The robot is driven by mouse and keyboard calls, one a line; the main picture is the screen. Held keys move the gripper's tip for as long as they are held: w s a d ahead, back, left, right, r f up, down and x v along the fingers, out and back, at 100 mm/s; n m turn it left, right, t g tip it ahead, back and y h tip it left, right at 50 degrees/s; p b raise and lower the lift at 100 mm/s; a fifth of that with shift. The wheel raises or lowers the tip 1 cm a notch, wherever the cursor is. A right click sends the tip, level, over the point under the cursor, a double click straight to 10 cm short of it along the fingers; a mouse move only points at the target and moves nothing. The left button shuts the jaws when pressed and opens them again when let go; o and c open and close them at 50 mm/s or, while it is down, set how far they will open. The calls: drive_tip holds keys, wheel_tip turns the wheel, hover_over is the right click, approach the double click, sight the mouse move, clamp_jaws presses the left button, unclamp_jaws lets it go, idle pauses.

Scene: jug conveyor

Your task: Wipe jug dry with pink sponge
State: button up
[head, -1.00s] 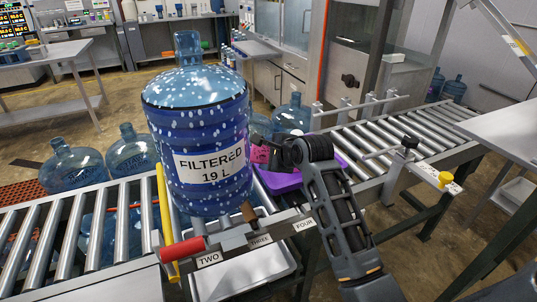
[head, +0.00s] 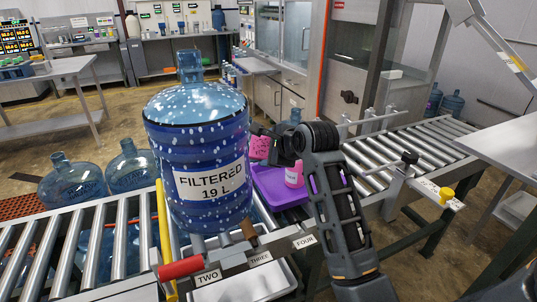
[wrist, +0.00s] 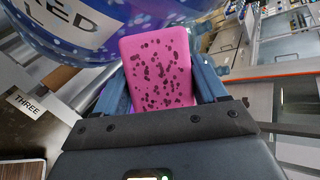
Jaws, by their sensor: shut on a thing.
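The jug (head: 196,145) is a large upright blue bottle with a neck and a "FILTERED 19 L" label. It stands on the roller conveyor. White droplet spots cover its shoulder and sides. My gripper (wrist: 160,75) is shut on the pink sponge (wrist: 160,72), which has dark pores and sits between the two blue-grey fingers. In the head view the sponge (head: 259,148) is just right of the jug's side, at about mid-height. In the wrist view the jug (wrist: 95,45) fills the upper left, close to the sponge; whether they touch I cannot tell.
A purple tray (head: 268,190) with a pink-labelled container (head: 294,175) lies behind my arm. Other blue jugs (head: 75,182) stand beyond the conveyor at left. A red handle (head: 181,268) and yellow bar (head: 164,225) are at the jug's near left. Rollers (head: 425,145) at right are clear.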

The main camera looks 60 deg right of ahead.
drive_tip(key=shift+s+a+f+b, duration=0.1)
drive_tip(key=shift+f+b, duration=0.25)
drive_tip(key=shift+f, duration=0.6)
drive_tip(key=shift+s+a+f+b, duration=0.1)
drive_tip(key=shift+f+b, duration=0.25)
drive_tip(key=shift+f, duration=0.6)
drive_tip(key=shift+f+b, duration=1.35)
drive_tip(key=shift+f, duration=2.3)
drive_tip(key=shift+w+a+r+p, duration=0.15)
drive_tip(key=shift+r+p, duration=0.9)
drive_tip(key=shift+r, duration=1.05)
drive_tip(key=shift+s+a+r+p, duration=0.1)
drive_tip(key=shift+a+r+p, duration=0.15)
drive_tip(key=shift+r+p, duration=1.3)
drive_tip(key=shift+r+b, duration=0.55)
drive_tip(key=shift+r, duration=1.4)
drive_tip(key=s+d, duration=0.1)
drive_tip(key=s, duration=0.5)
drive_tip(key=shift+d, duration=0.3)
